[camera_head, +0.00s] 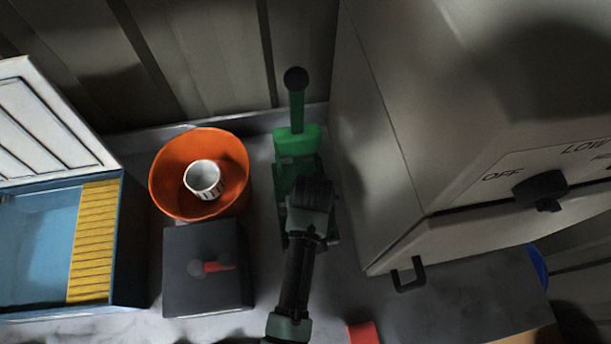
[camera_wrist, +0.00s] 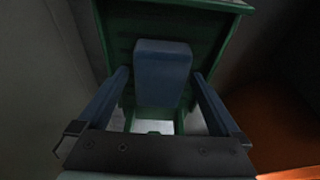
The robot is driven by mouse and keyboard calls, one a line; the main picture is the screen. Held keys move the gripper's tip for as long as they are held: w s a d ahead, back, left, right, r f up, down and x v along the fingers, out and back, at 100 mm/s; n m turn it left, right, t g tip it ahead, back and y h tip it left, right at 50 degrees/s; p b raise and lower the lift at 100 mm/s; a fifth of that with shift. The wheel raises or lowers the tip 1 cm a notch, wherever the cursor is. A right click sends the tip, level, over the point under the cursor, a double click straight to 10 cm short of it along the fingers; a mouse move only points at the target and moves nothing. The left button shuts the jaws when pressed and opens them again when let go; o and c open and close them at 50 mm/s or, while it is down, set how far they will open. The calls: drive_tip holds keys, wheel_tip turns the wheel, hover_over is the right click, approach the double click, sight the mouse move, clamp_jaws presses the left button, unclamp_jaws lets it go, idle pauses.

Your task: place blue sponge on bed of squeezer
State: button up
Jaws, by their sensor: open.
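The green squeezer (camera_head: 297,142) stands by the back wall, its lever with a black knob pointing up and back. My gripper (camera_head: 311,192) is over the squeezer's front part and hides much of its bed. In the wrist view, the blue sponge (camera_wrist: 163,72) lies inside the green frame of the squeezer (camera_wrist: 115,45), seemingly on its bed. My gripper (camera_wrist: 162,82) is open, with one finger on each side of the sponge and a small gap at each side. The sponge is hidden in the head view.
An orange bowl (camera_head: 165,180) holding a white cup (camera_head: 203,178) is left of the squeezer, behind a dark box with a red lever (camera_head: 216,266). A blue case (camera_head: 130,240) is further left. A large grey machine (camera_head: 400,130) stands close on the right. A red object (camera_head: 362,333) is in front.

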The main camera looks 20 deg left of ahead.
drive_tip(key=v, duration=1.2)
drive_tip(key=shift+s+r, duration=0.1)
drive_tip(key=shift+r, duration=0.1)
